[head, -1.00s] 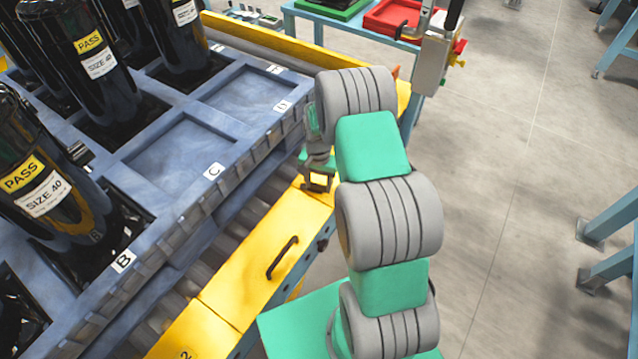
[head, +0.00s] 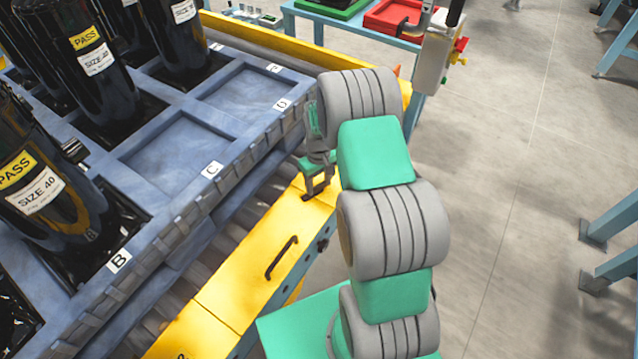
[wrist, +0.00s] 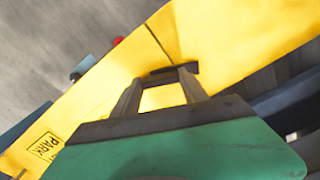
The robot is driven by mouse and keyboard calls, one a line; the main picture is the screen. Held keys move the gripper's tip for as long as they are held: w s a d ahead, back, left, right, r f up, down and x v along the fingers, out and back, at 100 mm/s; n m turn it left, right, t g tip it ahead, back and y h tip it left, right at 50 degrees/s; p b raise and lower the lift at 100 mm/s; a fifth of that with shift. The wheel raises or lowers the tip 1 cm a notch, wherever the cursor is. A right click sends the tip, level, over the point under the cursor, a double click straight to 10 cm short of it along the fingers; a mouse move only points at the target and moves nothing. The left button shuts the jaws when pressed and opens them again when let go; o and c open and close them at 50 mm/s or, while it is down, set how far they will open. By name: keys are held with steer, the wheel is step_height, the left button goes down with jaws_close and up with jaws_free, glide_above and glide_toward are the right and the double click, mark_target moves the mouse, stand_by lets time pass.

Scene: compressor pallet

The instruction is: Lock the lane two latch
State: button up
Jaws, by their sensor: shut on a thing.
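My gripper (head: 317,188) is low over the yellow cover beside the roller conveyor in the head view. In the wrist view my gripper (wrist: 165,86) has its two grey fingers reaching down to a dark bar (wrist: 168,71) on the yellow surface. The fingers are closed on this bar, with yellow showing between them. The bar appears to be the latch handle; no lane number shows beside it.
A black handle (head: 281,257) stands on the nearer yellow cover. The blue pallet (head: 170,225), with black compressors (head: 35,185) and empty bays near C and D, lies to the left. A grey control box (head: 436,60) stands behind my arm. Open floor lies right.

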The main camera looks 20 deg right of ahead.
mark_target(319, 185)
steer(key=shift+n, duration=2.2)
steer(key=shift+w+r, duration=0.1)
steer(key=o, duration=1.4)
step_height(319, 185, up, 8)
steer(key=shift+f, duration=0.15)
